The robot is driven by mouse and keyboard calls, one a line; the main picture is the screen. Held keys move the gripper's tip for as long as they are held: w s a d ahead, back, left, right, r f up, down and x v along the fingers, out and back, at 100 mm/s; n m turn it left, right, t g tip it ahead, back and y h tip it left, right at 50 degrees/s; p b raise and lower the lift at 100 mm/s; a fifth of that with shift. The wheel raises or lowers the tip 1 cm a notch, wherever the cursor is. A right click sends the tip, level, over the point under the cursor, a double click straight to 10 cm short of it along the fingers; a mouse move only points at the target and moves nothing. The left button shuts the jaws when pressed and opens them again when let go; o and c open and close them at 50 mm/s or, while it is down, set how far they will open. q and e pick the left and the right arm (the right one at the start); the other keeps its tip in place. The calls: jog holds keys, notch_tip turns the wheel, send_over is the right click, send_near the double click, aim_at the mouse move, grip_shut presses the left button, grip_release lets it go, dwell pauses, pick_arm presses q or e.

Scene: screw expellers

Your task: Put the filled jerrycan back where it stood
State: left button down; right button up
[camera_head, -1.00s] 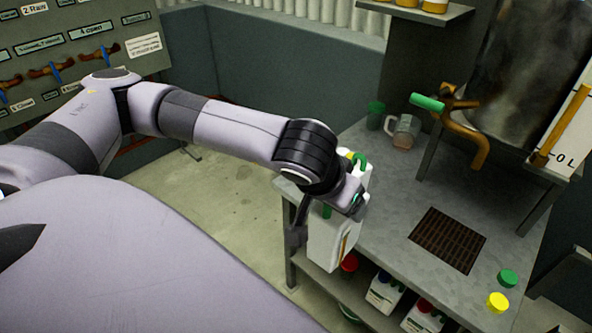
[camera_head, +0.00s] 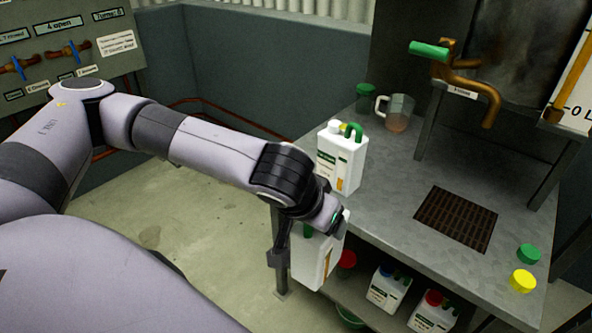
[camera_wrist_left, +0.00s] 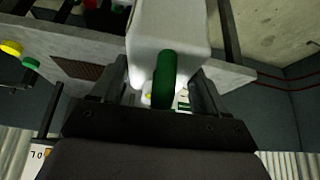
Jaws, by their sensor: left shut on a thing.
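My left gripper (camera_head: 328,222) is shut on a white jerrycan (camera_head: 312,264) with a green handle. It holds the can upright or nearly so, off the front-left edge of the metal bench (camera_head: 392,203), partly below the bench top. The wrist and fingers hide the can's upper part. In the left wrist view, the fingers (camera_wrist_left: 163,88) flank the green handle (camera_wrist_left: 164,70) and the white body (camera_wrist_left: 165,28) lies beyond. A second white jerrycan (camera_head: 345,165) with a green handle and a white cap stands on the bench. My right gripper is not in view.
Labelled jerrycans with blue (camera_head: 388,292) and red tops (camera_head: 432,314) stand on the lower shelf. A glass jug (camera_head: 397,112), a green container (camera_head: 366,97), a drain grate (camera_head: 456,219), and green (camera_head: 528,253) and yellow caps (camera_head: 522,281) are on the bench.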

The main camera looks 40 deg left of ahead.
pick_arm(q)
jog(key=shift+w+d+f+p, duration=0.1)
jog(key=shift+d+f+p, duration=0.05)
jog(key=shift+f+p, duration=0.2)
jog(key=shift+r, duration=0.15)
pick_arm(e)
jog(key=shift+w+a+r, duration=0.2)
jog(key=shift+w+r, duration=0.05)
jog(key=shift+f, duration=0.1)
